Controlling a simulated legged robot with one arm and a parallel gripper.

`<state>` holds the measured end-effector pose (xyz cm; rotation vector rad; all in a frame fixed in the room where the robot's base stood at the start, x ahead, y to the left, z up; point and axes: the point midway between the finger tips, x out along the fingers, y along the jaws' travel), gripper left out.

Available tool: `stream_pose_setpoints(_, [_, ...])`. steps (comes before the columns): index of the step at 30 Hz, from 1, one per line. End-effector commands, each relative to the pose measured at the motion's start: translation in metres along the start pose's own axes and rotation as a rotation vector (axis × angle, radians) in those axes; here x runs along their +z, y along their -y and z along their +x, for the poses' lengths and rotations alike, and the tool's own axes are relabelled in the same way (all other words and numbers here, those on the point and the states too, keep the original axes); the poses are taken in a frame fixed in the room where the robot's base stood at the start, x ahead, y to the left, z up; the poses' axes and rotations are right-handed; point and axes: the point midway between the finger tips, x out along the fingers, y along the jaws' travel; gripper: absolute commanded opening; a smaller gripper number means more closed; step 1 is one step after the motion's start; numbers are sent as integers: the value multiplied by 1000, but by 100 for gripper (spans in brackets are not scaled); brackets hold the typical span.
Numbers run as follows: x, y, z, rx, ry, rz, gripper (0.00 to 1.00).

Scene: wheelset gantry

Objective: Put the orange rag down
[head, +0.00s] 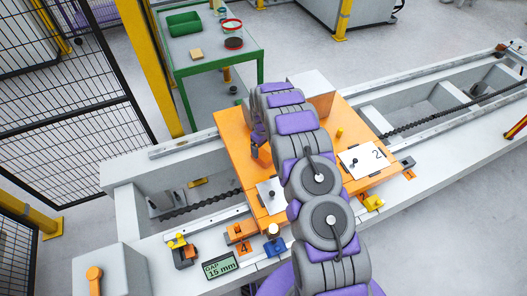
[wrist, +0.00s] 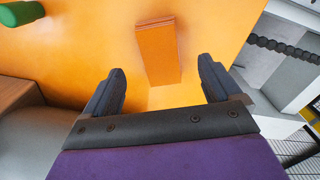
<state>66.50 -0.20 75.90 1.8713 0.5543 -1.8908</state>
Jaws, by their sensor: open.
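The orange rag (wrist: 158,50) shows in the wrist view as a folded, darker orange block on the orange plate (wrist: 215,28). My gripper (wrist: 161,70) is open, with its two fingers apart. The rag appears in the gap between the fingertips and just beyond them, with a visible gap on each side. In the head view my gripper (head: 257,138) is low over the left part of the orange plate (head: 232,123), partly hidden by my arm. The rag is hard to make out there.
A green cylinder (wrist: 20,13) is at the wrist view's top left. A green-framed table (head: 200,65) with a green bin (head: 184,23) stands behind. A gap readout (head: 221,266) reads 15 mm. A chain runs along the beam.

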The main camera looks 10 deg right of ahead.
Motion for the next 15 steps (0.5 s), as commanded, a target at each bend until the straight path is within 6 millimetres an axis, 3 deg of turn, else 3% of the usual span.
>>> stream_pose_setpoints(1, [-1, -1, -16, 3, -4, 0, 91])
stream_pose_setpoints(6, [-1, -1, -44, 2, -3, 0, 91])
stream_pose_setpoints(15, [0, 0, -58, 1, -1, 3, 91])
